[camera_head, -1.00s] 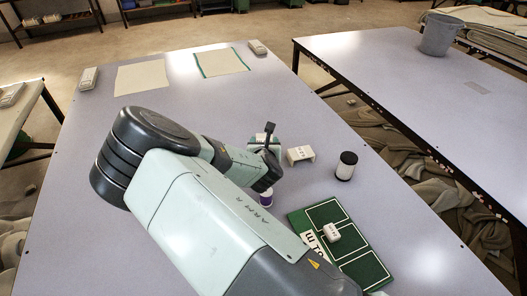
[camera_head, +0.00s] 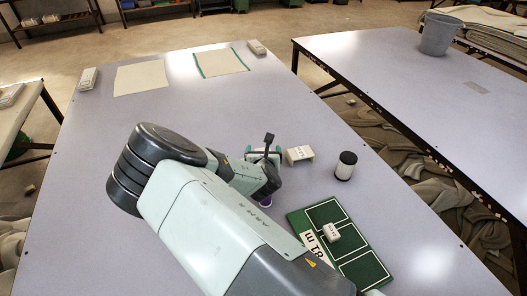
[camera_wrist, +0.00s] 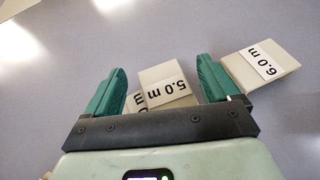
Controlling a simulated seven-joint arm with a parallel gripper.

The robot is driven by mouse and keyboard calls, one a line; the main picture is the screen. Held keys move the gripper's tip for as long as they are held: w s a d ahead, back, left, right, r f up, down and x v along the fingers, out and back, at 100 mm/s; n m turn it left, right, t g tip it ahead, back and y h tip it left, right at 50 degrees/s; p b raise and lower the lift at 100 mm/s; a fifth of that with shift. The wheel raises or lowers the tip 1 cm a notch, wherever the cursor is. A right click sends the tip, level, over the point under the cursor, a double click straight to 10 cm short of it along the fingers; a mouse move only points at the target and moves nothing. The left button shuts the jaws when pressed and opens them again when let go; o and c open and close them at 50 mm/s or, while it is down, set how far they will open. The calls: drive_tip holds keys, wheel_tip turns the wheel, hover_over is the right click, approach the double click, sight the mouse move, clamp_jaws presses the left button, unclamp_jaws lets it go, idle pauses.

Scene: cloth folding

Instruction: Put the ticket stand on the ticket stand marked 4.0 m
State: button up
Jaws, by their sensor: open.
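In the wrist view my gripper (camera_wrist: 162,66) is open, its two green fingers on either side of a pale ticket stand labelled 5.0 m (camera_wrist: 165,82). Part of another label (camera_wrist: 137,101) shows beside or beneath it; its number is mostly hidden. A ticket stand labelled 6.0 m (camera_wrist: 262,62) lies just right of the right finger. In the head view my gripper (camera_head: 263,156) is over the table, left of a white stand (camera_head: 300,154) whose label is too small to read. I see no readable 4.0 m label.
A green board (camera_head: 362,270) with white outlines carries a small white stand (camera_head: 332,232). A black-and-white jar (camera_head: 346,166) stands right of my gripper. Two flat sheets lie at the table's far end; the table's middle is clear.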

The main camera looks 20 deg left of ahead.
drive_tip(key=shift+s+r, duration=0.15)
drive_tip(key=shift+r, duration=0.05)
drive_tip(key=v, duration=1.1)
drive_tip(key=shift+s+d+r, duration=0.15)
drive_tip(key=shift+s+d, duration=0.1)
